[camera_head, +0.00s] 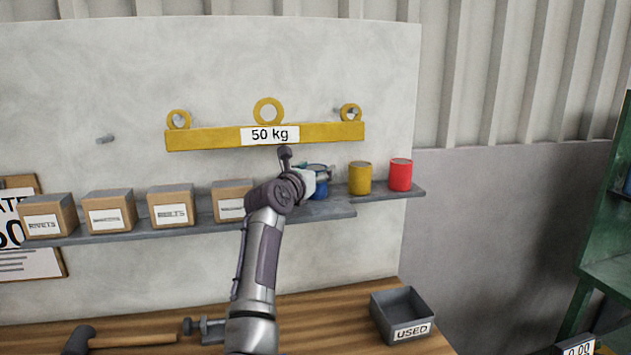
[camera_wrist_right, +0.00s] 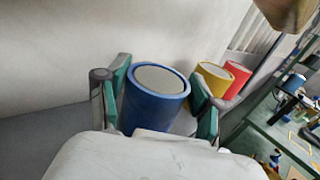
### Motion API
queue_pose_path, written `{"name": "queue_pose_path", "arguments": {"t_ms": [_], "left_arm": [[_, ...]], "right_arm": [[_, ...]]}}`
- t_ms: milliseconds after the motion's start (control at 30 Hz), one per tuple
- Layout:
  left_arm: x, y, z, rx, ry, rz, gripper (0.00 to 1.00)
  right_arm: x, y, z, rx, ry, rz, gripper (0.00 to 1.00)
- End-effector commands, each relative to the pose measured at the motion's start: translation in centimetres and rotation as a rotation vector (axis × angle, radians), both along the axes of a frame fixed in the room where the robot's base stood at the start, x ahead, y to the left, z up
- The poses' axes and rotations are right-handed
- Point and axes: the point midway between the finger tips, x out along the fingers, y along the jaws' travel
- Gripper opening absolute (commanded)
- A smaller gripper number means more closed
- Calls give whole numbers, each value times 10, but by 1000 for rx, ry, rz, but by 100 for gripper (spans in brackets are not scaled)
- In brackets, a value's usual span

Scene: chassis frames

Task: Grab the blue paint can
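The blue paint can (camera_head: 320,189) stands upright on the wall shelf, partly hidden by my right gripper (camera_head: 318,172) in the head view. In the right wrist view the blue can (camera_wrist_right: 153,105) has a pale round top and sits between the two teal-padded fingers of the right gripper (camera_wrist_right: 160,92). The fingers are apart, one on each side of the can. A small gap shows beside the right finger; contact at the left finger is unclear. My left gripper is not in view.
A yellow can (camera_head: 360,179) and a red can (camera_head: 400,175) stand right of the blue one. Several labelled boxes (camera_head: 171,207) line the shelf (camera_head: 150,230) to the left. A yellow 50 kg beam (camera_head: 210,138) is above. A USED bin (camera_head: 403,315) sits on the bench below.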

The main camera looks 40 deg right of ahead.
Motion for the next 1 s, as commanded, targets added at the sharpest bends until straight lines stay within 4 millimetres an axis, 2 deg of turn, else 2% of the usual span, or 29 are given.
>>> {"name": "queue_pose_path", "arguments": {"t_ms": [33,267,1000], "left_arm": [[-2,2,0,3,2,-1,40],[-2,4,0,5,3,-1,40],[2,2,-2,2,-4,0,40]], "right_arm": [[0,0,0,1,0,0,52],[0,-1,-2,3,2,-1,14],[2,6,2,8,4,-4,14]]}}
